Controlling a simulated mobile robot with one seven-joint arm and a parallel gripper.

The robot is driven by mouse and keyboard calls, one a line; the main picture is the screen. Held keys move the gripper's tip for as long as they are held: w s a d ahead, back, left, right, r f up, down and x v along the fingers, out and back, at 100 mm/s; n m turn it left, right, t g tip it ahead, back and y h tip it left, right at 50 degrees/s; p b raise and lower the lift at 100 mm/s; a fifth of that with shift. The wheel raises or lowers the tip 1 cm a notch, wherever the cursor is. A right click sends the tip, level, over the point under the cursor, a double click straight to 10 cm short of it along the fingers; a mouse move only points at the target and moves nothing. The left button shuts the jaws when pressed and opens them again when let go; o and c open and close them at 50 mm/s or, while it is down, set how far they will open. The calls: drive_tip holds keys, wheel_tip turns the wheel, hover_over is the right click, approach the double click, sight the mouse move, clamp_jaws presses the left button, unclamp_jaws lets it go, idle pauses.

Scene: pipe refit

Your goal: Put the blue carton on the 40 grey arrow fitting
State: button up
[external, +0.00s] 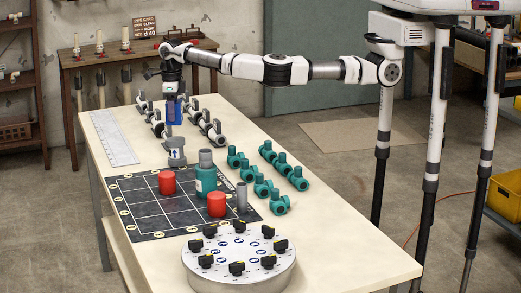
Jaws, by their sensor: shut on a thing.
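The blue carton (175,110) is held upright in my gripper (173,98) above the back left part of the table. My gripper points down and is shut on the carton. A grey fitting with a white and blue arrow label (176,154) stands below it, at the back edge of the dark grid mat. In this view the carton is above the fitting, with a gap that shows; I cannot tell whether they line up in depth. No 40 mark is readable on the fitting.
Two red cylinders (167,183), a teal bottle-like fitting (205,175) and a grey cylinder (242,196) stand on the grid mat (145,222). Teal fittings (283,165) lie to the right, grey-white ones (211,128) behind. A round dial plate (238,255) is in front.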

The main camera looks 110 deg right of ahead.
drive_tip(key=shift+f+p, duration=0.65)
drive_tip(key=shift+f, duration=1.55)
drive_tip(key=shift+f, duration=0.45)
drive_tip(key=o, duration=1)
wheel_tip(320, 180, up, 13)
drive_tip(key=b, duration=0.3)
